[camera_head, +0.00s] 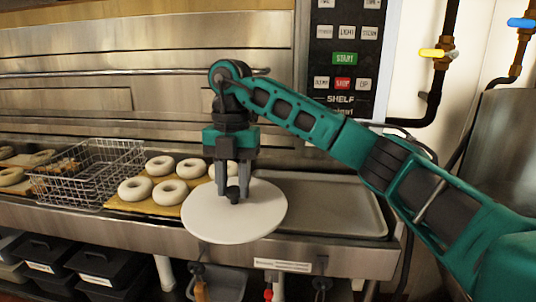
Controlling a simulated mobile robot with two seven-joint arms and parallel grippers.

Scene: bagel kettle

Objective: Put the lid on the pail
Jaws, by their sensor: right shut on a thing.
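A round white lid (231,219) with a small dark knob (233,194) shows in the head view, near the front edge of the steel counter. My right gripper (232,200) points down over it and is shut on the knob. The lid looks level and covers part of the counter edge and some bagels behind it. I cannot tell how high it is above the counter. No pail can be made out in this view. My left gripper is not in view.
Several pale bagels (172,192) sit on a yellow board (122,206) left of the lid. A wire basket (86,172) stands farther left. An empty steel tray (325,205) lies right of the lid. Black lidded bins (105,262) stand below the counter at left.

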